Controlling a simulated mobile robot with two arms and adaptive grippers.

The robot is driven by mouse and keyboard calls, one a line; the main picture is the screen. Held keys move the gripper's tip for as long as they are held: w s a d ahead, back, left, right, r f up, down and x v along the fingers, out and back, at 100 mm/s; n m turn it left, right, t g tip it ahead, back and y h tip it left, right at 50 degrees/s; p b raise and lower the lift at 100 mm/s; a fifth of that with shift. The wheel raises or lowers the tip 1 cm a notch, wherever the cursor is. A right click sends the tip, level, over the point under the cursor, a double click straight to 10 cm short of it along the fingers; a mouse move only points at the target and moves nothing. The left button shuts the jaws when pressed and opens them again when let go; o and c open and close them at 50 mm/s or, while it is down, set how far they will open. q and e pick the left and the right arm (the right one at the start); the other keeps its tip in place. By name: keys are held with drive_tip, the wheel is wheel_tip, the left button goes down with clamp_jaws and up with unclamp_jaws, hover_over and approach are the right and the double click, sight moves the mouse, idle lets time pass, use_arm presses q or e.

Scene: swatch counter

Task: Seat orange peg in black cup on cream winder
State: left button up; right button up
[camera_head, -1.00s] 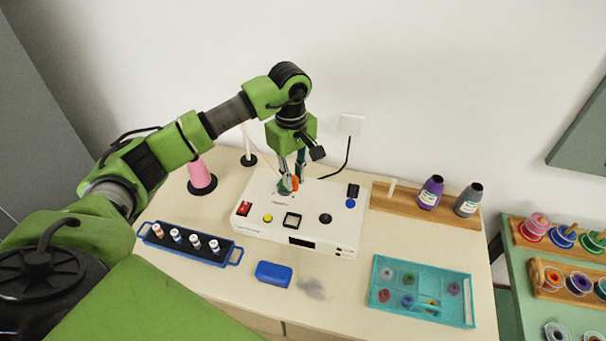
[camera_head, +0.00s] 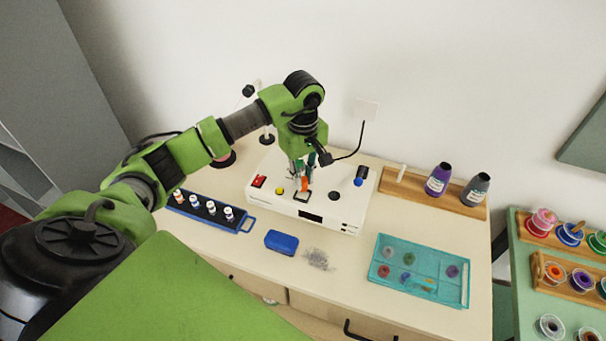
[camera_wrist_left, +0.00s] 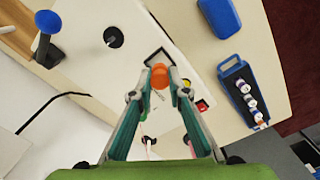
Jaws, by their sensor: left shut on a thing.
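The orange peg (camera_head: 305,184) is held between the fingertips of my left gripper (camera_head: 304,172), above the cream winder (camera_head: 284,207). In the left wrist view the peg (camera_wrist_left: 159,76) shows as a round orange end between the two teal fingers (camera_wrist_left: 158,92). The gripper is shut on it. A round black piece on the winder top, which looks like the black cup (camera_head: 334,195), lies to the right of the peg. In the wrist view the cup (camera_wrist_left: 113,37) is clear of the fingers. The peg overlaps a black square frame (camera_head: 299,198) in the picture. My right gripper is out of view.
The winder also carries a red switch (camera_head: 258,181), a yellow button (camera_head: 280,190) and a blue knob (camera_head: 359,182). A blue box (camera_head: 281,242) lies in front. A bottle rack (camera_head: 242,225) is at left, a teal tray (camera_head: 455,299) at right.

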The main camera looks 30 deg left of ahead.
use_arm(q)
drive_tip(key=shift+f, duration=0.6)
drive_tip(key=shift+a+f+b, duration=0.1)
drive_tip(key=shift+f+b, duration=0.35)
drive_tip(key=shift+b, duration=0.15)
drive_tip(key=shift+f+b, duration=0.45)
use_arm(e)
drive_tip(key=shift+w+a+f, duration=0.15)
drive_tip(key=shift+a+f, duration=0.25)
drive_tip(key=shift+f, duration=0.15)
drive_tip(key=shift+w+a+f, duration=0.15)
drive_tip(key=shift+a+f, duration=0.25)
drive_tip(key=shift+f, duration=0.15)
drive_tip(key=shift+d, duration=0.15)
use_arm(q)
drive_tip(key=o, duration=0.9)
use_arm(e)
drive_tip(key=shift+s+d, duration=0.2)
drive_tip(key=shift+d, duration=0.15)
